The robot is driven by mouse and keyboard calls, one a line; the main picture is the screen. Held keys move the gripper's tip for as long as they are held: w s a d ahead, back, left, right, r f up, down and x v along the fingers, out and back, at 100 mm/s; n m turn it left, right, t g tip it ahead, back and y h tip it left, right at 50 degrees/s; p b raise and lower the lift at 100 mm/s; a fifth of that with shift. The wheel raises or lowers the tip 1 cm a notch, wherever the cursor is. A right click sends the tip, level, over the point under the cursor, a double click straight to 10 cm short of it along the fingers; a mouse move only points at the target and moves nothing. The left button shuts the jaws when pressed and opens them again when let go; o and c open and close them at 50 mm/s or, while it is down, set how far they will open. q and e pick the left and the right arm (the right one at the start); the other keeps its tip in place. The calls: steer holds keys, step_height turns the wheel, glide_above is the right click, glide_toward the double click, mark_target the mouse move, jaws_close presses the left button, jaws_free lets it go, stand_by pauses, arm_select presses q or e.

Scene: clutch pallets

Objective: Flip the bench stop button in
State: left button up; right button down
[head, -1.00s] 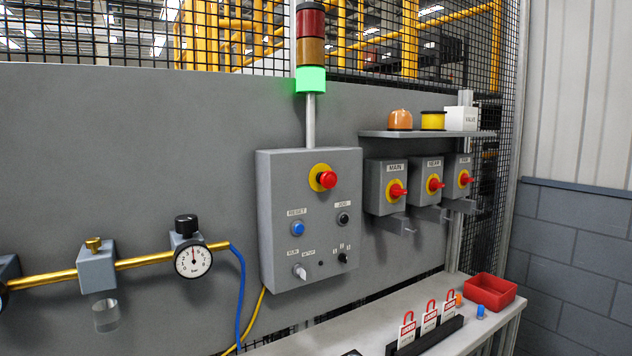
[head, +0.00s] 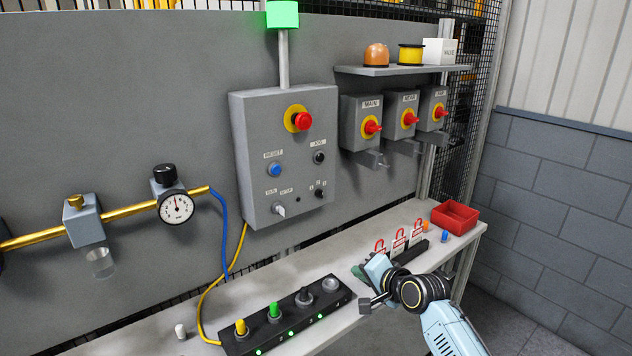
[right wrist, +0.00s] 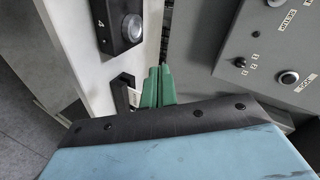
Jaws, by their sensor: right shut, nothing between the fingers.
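A red mushroom stop button (head: 303,121) on a yellow ring sits on the upper part of the grey control box (head: 250,160) on the wall panel. It stands out from the box face; whether it is pushed in I cannot tell. My right gripper (head: 359,271) is over the bench, below and to the right of the control box, apart from it. Its green fingers (right wrist: 157,86) are shut and empty in the right wrist view. The lower part of the control box (right wrist: 275,55) shows there too, without the red button. My left gripper is out of view.
A black station (head: 285,318) with several knobs lies on the bench (head: 190,300). Padlocks in a black rack (head: 410,252) and a red bin (head: 455,217) are at the right. Red-handled switches (head: 371,127) hang under a shelf (head: 395,70). A gauge (head: 176,208) is at left.

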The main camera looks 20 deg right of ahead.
mark_target(306, 122)
step_height(306, 122, up, 32)
steer(key=a+m+t+y+p, duration=0.1)
steer(key=m+t+y+p, duration=0.1)
steer(key=t+y, duration=0.2)
steer(key=shift+a+r, duration=0.15)
steer(key=shift+a, duration=0.05)
steer(key=shift+w, duration=0.1)
steer(key=p+x, duration=0.2)
steer(key=x, duration=1.2)
steer(key=shift+p, duration=0.3)
